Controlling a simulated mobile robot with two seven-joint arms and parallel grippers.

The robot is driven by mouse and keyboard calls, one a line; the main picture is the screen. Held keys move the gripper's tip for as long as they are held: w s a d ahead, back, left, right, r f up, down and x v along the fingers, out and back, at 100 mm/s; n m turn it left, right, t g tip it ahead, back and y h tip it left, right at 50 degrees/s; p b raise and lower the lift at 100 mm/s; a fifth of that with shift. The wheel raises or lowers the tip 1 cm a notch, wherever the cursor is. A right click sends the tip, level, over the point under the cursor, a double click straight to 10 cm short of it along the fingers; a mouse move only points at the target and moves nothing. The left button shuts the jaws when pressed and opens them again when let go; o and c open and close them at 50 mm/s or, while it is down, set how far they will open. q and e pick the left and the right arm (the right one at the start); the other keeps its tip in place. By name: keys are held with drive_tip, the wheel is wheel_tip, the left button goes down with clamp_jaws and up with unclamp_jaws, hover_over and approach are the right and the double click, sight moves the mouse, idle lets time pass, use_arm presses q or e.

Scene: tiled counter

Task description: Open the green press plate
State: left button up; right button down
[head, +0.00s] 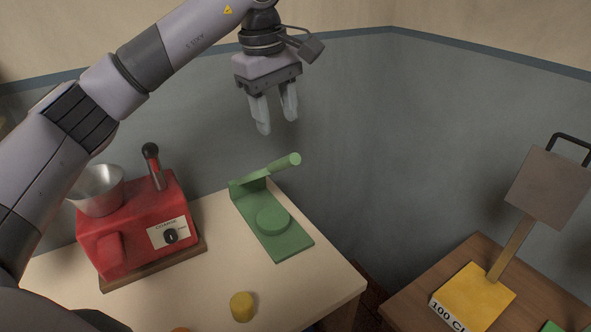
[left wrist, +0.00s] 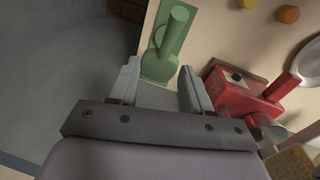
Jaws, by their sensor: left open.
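The green press (head: 282,240) stands on the cream counter, with a flat base and a round raised pad. Its upper plate and handle (head: 285,163) rise from the back end and point up to the right. My left gripper (head: 276,128) is open and empty, in the air above and behind the press, fingers pointing down. In the left wrist view the press (left wrist: 160,68) shows beyond and between the open fingertips (left wrist: 158,68), apart from them. My right gripper is in neither view.
A red machine (head: 125,232) with a metal bowl (head: 97,190) and a black-tipped lever stands left of the press. A yellow piece (head: 242,306) lies on the counter (head: 215,270) in front. A second table at right holds a yellow base (head: 473,296) with an upright grey plate.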

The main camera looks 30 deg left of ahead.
sight(280, 164)
use_arm(q)
drive_tip(key=shift+d+f+b, duration=0.15)
drive_tip(key=shift+f+b, duration=0.5)
drive_tip(key=shift+f, duration=2)
drive_tip(key=shift+d+f+b, duration=0.1)
drive_tip(key=shift+f+b, duration=0.55)
drive_tip(key=shift+f, duration=1.95)
clamp_jaws()
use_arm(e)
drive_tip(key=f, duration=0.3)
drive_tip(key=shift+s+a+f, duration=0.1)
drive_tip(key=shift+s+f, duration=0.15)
